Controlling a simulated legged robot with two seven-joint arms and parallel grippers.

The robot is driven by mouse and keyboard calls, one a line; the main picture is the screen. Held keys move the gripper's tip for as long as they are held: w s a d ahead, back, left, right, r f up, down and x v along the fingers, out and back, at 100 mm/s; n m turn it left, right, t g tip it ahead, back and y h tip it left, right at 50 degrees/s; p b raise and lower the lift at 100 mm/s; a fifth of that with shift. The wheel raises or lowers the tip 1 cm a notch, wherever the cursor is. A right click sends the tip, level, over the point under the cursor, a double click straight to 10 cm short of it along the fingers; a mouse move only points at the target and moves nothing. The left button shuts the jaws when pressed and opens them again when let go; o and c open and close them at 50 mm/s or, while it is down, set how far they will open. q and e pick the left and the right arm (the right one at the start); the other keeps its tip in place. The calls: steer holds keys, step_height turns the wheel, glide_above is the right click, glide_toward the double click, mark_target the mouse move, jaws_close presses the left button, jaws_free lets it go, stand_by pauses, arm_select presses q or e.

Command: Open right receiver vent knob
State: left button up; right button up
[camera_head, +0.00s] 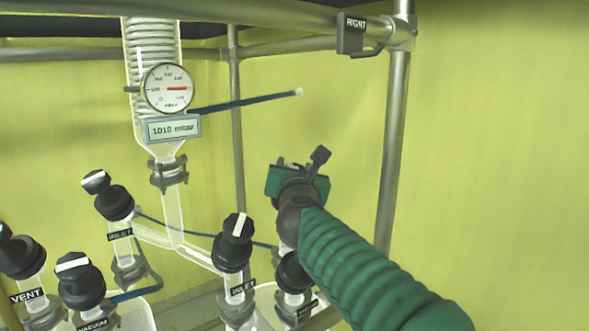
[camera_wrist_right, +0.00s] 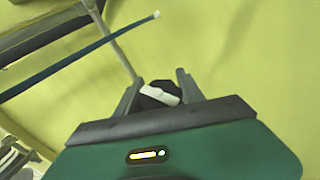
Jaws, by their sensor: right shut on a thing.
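My right gripper (camera_head: 298,180) comes in on the green sleeved arm at the right and hides most of what lies under it in the head view. In the right wrist view my right gripper (camera_wrist_right: 157,92) has its two grey fingers on either side of a black knob (camera_wrist_right: 150,101) with a white stripe, and is shut on it. The stripe is slightly tilted in that view. This fits the right receiver vent knob, but no label of it can be read. My left gripper is not in view.
A black knob (camera_head: 293,272) sits just below my right gripper, and an INLET knob (camera_head: 233,243) stands to its left. More knobs, INLET (camera_head: 114,203), VACUUM (camera_head: 81,283) and VENT (camera_head: 20,257), are farther left. A metal post (camera_head: 392,150) rises to the right.

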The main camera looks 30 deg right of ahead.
steer(key=shift+w+f, duration=0.1)
steer(key=shift+f, duration=0.25)
steer(key=o, duration=1.2)
steer(key=shift+c, duration=0.2)
steer(key=shift+o, duration=1)
steer(key=shift+w, duration=0.15)
steer(key=shift+r, duration=0.1)
